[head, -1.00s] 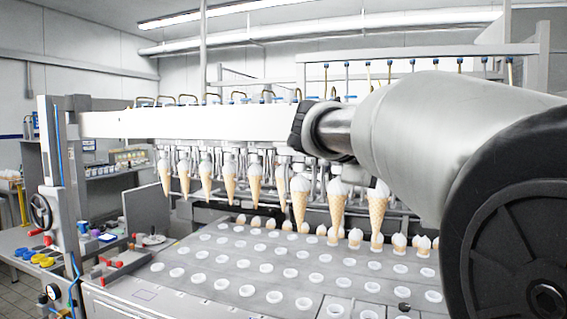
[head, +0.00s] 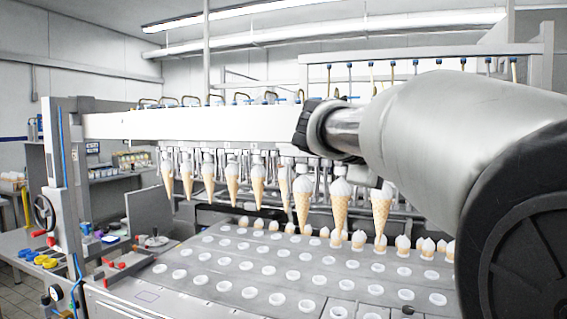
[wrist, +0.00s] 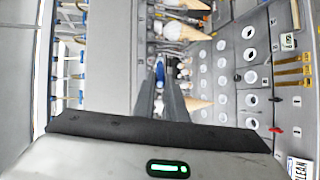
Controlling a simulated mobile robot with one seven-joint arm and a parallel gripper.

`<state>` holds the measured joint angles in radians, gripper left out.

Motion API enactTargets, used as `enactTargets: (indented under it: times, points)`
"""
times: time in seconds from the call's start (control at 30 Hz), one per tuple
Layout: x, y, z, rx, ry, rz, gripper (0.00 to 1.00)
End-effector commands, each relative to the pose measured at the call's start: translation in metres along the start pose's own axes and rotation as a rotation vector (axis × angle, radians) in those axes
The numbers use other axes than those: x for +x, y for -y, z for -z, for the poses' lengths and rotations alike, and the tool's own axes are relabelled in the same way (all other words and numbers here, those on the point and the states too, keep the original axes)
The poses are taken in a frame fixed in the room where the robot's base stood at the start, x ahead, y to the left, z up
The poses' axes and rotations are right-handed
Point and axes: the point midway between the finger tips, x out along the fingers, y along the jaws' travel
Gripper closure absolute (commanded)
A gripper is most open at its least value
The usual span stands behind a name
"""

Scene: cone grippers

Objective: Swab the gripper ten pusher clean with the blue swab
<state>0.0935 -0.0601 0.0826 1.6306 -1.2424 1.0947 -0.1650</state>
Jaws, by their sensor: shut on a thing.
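My gripper (wrist: 161,64) shows in the wrist view, its two dark fingers reaching up the middle of the picture and closed on the blue swab (wrist: 160,75). The swab's end is small and hard to make out. In the head view my arm covers the right side, and the gripper and swab are hidden behind it. A row of cone grippers hangs under the white beam (head: 200,127), with several filled cones (head: 303,205) hanging tip down. I cannot tell which one is gripper ten, and its pusher is not clearly visible.
Below the cones lies a grey plate with rows of round holes (head: 249,292); several cones (head: 358,240) stand in its back rows. More hanging cones (wrist: 182,31) are close beside my fingers in the wrist view. A bench (head: 25,262) stands at left.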

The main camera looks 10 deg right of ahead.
Motion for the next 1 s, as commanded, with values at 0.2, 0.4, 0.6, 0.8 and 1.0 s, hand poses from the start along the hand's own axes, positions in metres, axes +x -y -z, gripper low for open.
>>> enactTargets:
  times: [0.2,0.4,0.6,0.8,1.0]
  points:
    - [-0.019,0.007,-0.011,0.002,-0.002,-0.002,1.0]
    - [-0.035,0.012,-0.021,0.002,-0.002,-0.001,1.0]
    - [-0.045,0.014,-0.027,0.001,-0.001,0.0,1.0]
    - [-0.046,0.014,-0.028,0.0,0.0,0.0,1.0]
    - [-0.048,0.015,-0.029,0.001,-0.001,0.0,1.0]
